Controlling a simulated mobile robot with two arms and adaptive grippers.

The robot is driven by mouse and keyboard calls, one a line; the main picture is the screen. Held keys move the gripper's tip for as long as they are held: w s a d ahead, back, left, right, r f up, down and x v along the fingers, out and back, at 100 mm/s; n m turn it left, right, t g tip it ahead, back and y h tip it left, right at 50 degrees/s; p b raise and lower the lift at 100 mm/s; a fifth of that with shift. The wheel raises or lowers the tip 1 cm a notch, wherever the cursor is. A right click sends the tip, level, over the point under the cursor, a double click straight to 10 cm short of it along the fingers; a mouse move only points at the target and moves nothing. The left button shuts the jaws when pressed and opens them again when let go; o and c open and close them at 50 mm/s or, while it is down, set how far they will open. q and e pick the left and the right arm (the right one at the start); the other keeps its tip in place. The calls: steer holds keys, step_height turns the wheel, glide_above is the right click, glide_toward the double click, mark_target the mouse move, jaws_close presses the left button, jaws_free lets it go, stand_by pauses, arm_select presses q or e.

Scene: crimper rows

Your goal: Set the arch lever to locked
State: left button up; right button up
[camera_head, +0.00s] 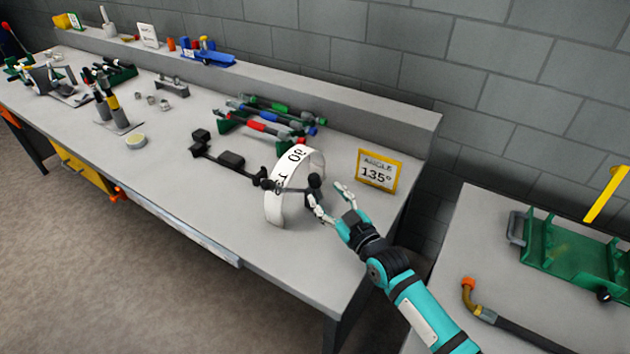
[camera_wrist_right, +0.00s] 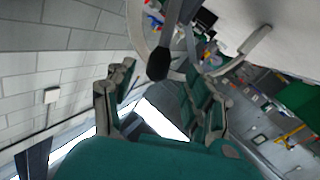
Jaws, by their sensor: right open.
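The white arch scale (camera_head: 275,204) with black markings stands upright near the right end of the long grey bench. A black lever with a round knob (camera_head: 314,181) sits at the arch's right side. In the wrist view the dark knob (camera_wrist_right: 158,64) and its rod show between the spread fingers, with a gap on both sides. My right gripper (camera_head: 329,199) is open and empty, its fingertips close to the knob. I cannot tell whether a finger touches it. The locked mark cannot be made out. My left gripper is not in view.
A yellow-framed sign (camera_head: 377,171) reading "ANGLE 135°" stands right of the arch. A black bar device (camera_head: 230,160) reaches the arch from the left. Red, blue and green tools (camera_head: 268,127) lie behind. The bench front (camera_head: 215,215) is bare. A green tray (camera_head: 570,248) stands on another table.

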mark_target(319, 187)
steer(key=x, duration=0.5)
steer(key=shift+w+a, duration=0.1)
steer(key=shift+w, duration=0.2)
steer(key=shift+w+a, duration=0.15)
steer(key=shift+w, duration=0.15)
jaws_close()
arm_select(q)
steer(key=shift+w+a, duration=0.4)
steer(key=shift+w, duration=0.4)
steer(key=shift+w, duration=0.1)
